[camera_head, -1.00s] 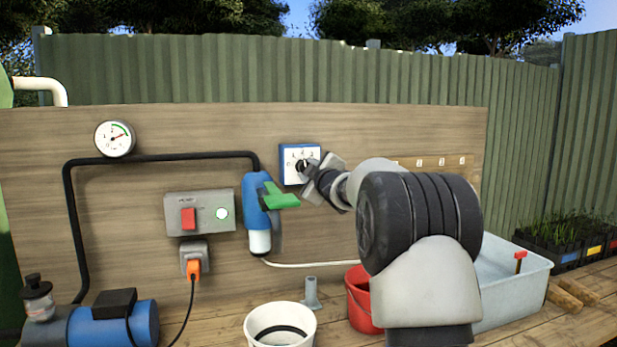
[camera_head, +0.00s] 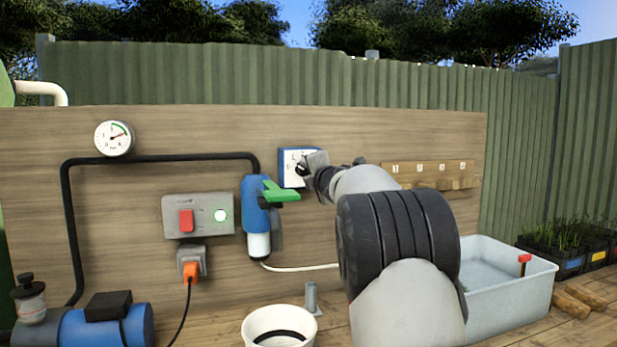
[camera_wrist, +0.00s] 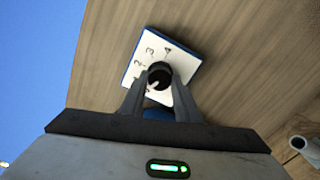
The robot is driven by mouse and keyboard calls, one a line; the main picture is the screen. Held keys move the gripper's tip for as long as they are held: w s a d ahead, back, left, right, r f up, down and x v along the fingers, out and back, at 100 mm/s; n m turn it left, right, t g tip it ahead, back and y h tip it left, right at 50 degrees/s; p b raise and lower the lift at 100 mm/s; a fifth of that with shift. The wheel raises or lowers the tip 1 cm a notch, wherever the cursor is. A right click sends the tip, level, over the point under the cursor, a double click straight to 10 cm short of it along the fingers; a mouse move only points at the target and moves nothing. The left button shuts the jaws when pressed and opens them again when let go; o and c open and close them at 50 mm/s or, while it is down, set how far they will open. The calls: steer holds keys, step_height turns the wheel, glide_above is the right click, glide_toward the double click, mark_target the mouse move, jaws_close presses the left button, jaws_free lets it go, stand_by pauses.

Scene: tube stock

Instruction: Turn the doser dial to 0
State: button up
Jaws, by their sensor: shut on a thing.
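The doser dial is a black round knob (camera_wrist: 159,75) on a white, blue-edged plate (camera_head: 292,168) fixed to the wooden board. Numbers ring the knob; in the wrist view (camera_wrist: 150,50) a 3 and a 4 show, and others are small or partly hidden. My gripper (camera_head: 305,170) is at the plate, its fingers closed on both sides of the knob in the wrist view (camera_wrist: 158,84). A pale mark shows on the knob's lower side, but I cannot tell which number it points to. My gripper covers the plate's right part in the head view.
The blue doser body (camera_head: 256,205) with a green lever (camera_head: 281,194) is just below left of the plate. A grey switch box (camera_head: 198,215), gauge (camera_head: 114,138) and black pipe are further left. A white bucket (camera_head: 279,325) and grey tub (camera_head: 510,295) stand below.

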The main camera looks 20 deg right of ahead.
steer(key=shift+n+b, duration=0.55)
steer(key=shift+n, duration=0.95)
steer(key=o, duration=1)
steer(key=shift+o, duration=0.2)
steer(key=s+b, duration=0.2)
steer(key=s, duration=1.5)
steer(key=shift+s, duration=0.25)
